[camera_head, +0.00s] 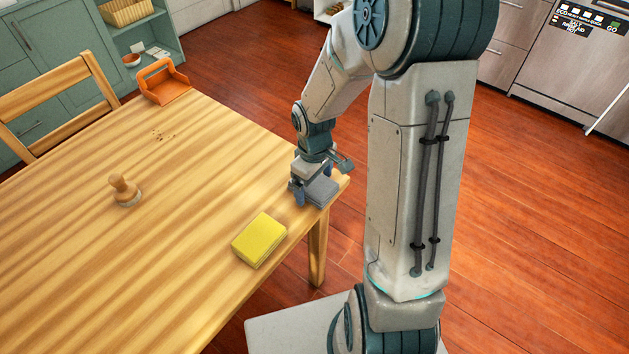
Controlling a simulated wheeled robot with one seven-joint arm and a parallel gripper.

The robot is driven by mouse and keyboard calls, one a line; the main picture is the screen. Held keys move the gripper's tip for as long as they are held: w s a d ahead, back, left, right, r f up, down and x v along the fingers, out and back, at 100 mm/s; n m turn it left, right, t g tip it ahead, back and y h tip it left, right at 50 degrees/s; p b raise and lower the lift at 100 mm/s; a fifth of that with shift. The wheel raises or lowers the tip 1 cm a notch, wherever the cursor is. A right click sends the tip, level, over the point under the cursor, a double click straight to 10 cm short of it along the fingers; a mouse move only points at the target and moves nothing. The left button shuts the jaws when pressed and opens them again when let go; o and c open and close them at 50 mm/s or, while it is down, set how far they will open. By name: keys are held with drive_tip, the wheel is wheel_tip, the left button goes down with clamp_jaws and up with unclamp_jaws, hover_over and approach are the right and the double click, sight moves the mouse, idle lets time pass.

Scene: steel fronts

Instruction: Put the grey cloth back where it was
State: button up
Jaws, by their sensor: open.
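The grey cloth (322,190) is a small folded grey pad lying on the wooden table near its right corner. My gripper (309,200) is at the cloth, pointing down, with its jaws open. Its fingers are low at the cloth's left part and hide some of it. I cannot tell whether the fingers touch the cloth.
A yellow sponge (259,240) lies on the table (190,240) in front of my gripper. A wooden-handled brush (125,191) stands at the left. An orange dustpan-like holder (163,83) and crumbs (164,136) are farther back. A chair (62,95) stands behind. The table's middle is clear.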

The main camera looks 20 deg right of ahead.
sight(314, 183)
wheel_tip(314, 183, up, 12)
drive_tip(key=p, duration=0.2)
drive_tip(key=s+r+m+t, duration=0.2)
drive_tip(key=s+r+m, duration=0.5)
drive_tip(key=s, duration=0.6)
drive_tip(key=shift+s+a+r, duration=0.15)
drive_tip(key=shift+s, duration=0.2)
